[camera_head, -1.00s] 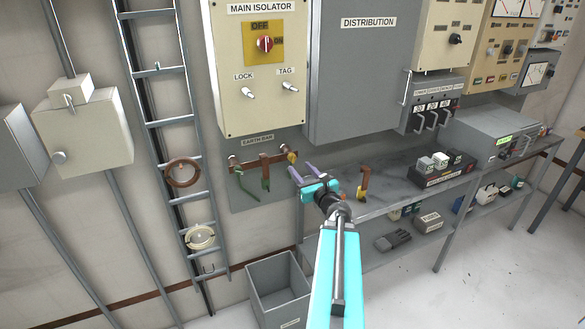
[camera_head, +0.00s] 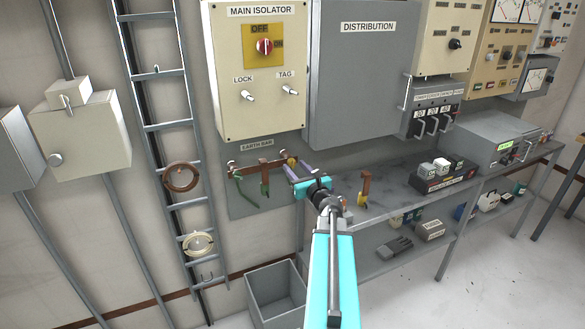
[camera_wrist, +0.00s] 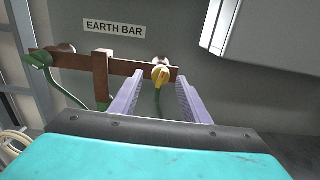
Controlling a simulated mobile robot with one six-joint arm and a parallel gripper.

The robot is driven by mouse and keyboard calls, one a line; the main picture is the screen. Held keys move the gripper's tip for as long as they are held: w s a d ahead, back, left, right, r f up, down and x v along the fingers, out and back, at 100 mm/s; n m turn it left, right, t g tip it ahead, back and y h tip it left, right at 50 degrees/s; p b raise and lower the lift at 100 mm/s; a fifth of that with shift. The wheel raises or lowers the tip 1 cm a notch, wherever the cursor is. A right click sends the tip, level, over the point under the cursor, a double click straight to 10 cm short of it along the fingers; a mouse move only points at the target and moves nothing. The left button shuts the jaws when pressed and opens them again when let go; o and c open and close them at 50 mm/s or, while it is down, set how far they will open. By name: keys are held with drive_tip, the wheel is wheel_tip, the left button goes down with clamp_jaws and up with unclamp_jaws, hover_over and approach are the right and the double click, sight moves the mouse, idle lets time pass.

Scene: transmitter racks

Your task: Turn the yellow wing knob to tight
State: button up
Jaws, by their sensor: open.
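The yellow wing knob (camera_wrist: 161,76) sits near the right end of the brown earth bar (camera_wrist: 84,65), under the EARTH BAR label (camera_wrist: 114,28). In the head view the knob (camera_head: 292,160) is small and partly beside my fingers. My gripper (camera_wrist: 160,90) is open, with one purple finger to each side of the knob in the wrist view. The fingers look apart from the knob; how far the tips stand from it is hard to tell. My gripper (camera_head: 298,171) reaches toward the bar from the lower right in the head view.
A green clamp (camera_wrist: 38,60) is at the bar's left end, and a brown upright piece (camera_wrist: 102,78) crosses the bar. The isolator box (camera_head: 262,70) hangs above. A bench (camera_head: 400,185) is to the right, and an open grey bin (camera_head: 275,292) is below.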

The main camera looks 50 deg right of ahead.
drive_tip(key=shift+w+d, duration=0.25)
drive_tip(key=shift+w, duration=0.45)
drive_tip(key=c, duration=1)
drive_tip(key=shift+s+a+f, duration=0.1)
drive_tip(key=shift+a, duration=0.3)
drive_tip(key=shift+c, duration=0.3)
drive_tip(key=shift+d, duration=0.25)
